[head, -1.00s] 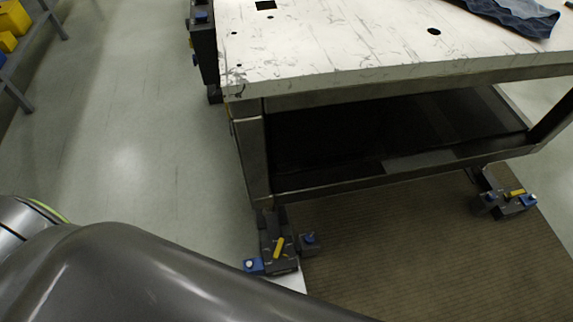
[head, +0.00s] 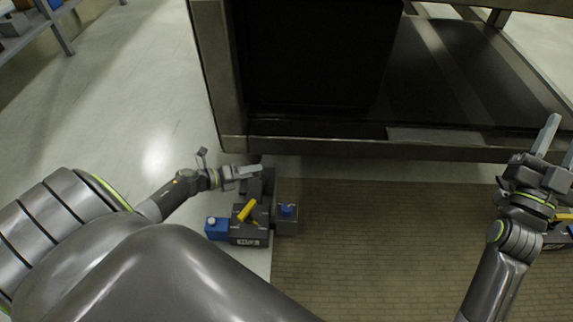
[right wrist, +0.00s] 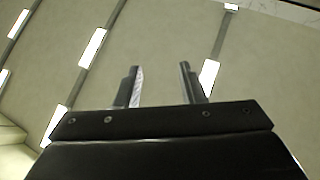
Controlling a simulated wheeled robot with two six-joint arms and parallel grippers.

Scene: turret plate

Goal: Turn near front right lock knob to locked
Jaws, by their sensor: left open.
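Two dark lock assemblies with yellow levers and blue knobs sit at the feet of the table. The left assembly (head: 248,238) shows clearly, with a yellow lever (head: 246,210), a blue knob (head: 287,210) and a blue block. The right assembly (head: 556,241) is mostly hidden behind my right gripper and cut by the frame edge; its knob's setting cannot be told. My right gripper (head: 558,146) is open, empty and pointing up; its spread fingers also show in the right wrist view (right wrist: 160,84). My left gripper (head: 243,171) is open beside the left assembly's top; contact cannot be told.
The table's metal frame (head: 228,80) and lower black shelf (head: 430,75) stand just beyond both grippers. A brown ribbed mat (head: 390,250) covers the floor between the two assemblies. A shelf rack (head: 50,25) is at the far left. Open floor lies on the left.

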